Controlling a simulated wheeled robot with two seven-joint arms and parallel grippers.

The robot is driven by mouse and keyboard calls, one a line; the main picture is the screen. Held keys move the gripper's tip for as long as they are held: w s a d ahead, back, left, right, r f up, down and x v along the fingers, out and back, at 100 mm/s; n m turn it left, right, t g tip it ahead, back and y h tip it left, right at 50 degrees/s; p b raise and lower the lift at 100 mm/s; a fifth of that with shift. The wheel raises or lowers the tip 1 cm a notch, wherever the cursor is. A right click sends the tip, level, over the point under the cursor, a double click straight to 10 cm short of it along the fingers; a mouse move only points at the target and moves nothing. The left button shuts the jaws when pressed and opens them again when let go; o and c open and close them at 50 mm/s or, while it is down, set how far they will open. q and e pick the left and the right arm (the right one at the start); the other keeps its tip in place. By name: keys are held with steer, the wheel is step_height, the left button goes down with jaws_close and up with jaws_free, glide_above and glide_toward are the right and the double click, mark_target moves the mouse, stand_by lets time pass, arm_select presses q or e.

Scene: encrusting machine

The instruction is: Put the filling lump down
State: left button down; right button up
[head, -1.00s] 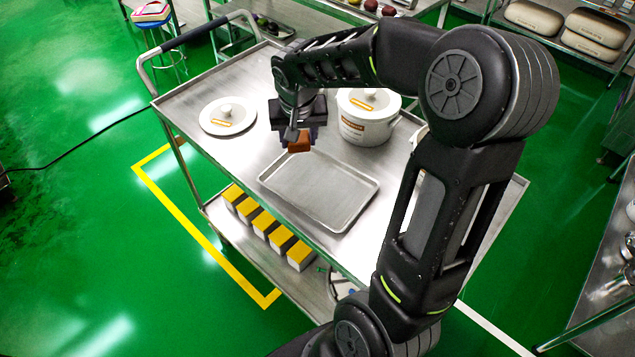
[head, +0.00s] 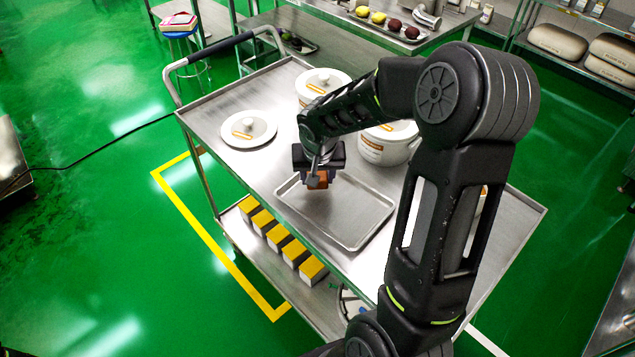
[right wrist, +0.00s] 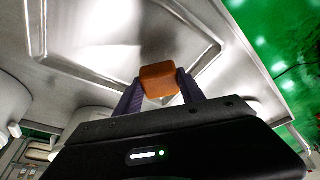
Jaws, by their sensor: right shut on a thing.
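The filling lump is a small orange-brown block (head: 318,181); it also shows in the right wrist view (right wrist: 160,80). My right gripper (head: 316,178) is shut on it, with one finger on each side, also seen in the right wrist view (right wrist: 158,92). The lump is over the back left end of the shallow metal tray (head: 362,243) on the cart. I cannot tell whether it touches the tray. The tray's rim and bare floor also show in the right wrist view (right wrist: 105,35). My left gripper is not in view.
Most of the tray is bare.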

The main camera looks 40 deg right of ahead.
steer(key=shift+f, duration=1.4)
steer(key=shift+f, duration=0.2)
steer(key=o, duration=1.4)
steer(key=shift+r, duration=0.1)
steer(key=shift+r, duration=0.45)
steer(key=v, duration=1.1)
steer(key=shift+s+a+r+b, duration=0.1)
steer(key=shift+s+r+b, duration=0.05)
steer(key=shift+b, duration=0.2)
